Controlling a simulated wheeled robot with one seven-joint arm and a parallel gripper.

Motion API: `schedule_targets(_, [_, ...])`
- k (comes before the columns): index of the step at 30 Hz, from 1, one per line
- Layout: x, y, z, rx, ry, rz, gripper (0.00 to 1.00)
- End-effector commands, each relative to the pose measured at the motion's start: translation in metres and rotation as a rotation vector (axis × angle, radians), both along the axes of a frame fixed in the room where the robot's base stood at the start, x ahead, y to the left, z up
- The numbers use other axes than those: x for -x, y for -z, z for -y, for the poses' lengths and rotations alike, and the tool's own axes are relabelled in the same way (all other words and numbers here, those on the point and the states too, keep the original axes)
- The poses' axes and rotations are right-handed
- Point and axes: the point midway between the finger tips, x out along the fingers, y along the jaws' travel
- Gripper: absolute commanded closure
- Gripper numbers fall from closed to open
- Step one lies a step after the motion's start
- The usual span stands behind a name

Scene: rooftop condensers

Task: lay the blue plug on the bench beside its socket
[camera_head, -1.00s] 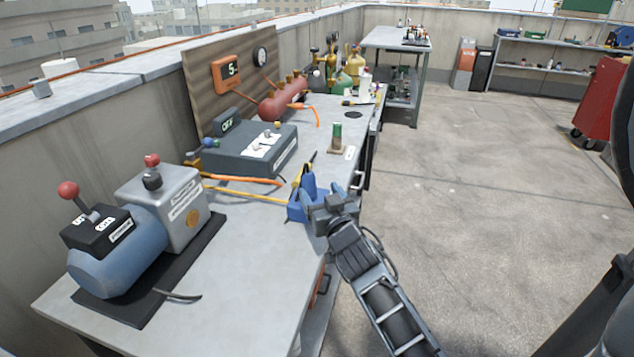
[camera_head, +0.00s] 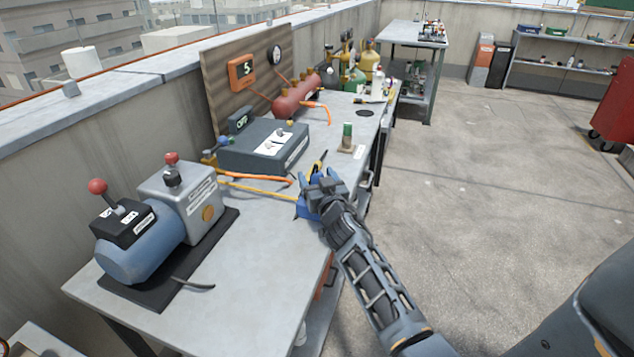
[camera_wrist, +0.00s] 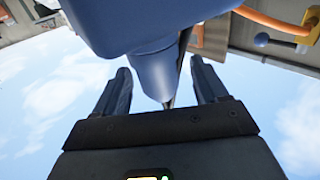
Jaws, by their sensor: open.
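A blue block (camera_head: 308,209) sits at the bench's right edge, partly hidden behind my gripper (camera_head: 312,182). In the wrist view a blue block (camera_wrist: 150,20) fills the top centre, with a tapered blue neck (camera_wrist: 152,75) reaching between the two dark fingers. My gripper (camera_wrist: 165,88) is open, with a gap on each side of the neck. I cannot tell for sure whether this blue piece is the plug, and no socket can be made out with certainty. The grey bench (camera_head: 245,255) runs below and to the left.
A blue-grey pump (camera_head: 140,255) with red-knobbed levers stands front left. A dark grey box (camera_head: 240,155), orange hose (camera_head: 262,180) and green-topped cylinder (camera_head: 347,135) stand further back.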

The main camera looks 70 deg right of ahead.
Motion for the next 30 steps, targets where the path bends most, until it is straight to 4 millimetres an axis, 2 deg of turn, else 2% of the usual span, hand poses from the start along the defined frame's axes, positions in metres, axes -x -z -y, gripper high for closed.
schedule_targets(8, [-0.0015,0.0008,0.0019,-0.001,0.0,-0.001,0.28])
schedule_targets(27, [-0.0014,0.0003,0.0018,0.0,0.0,0.0,0.89])
schedule_targets(30, [-0.0014,0.0003,0.0018,0.0,0.0,0.0,0.9])
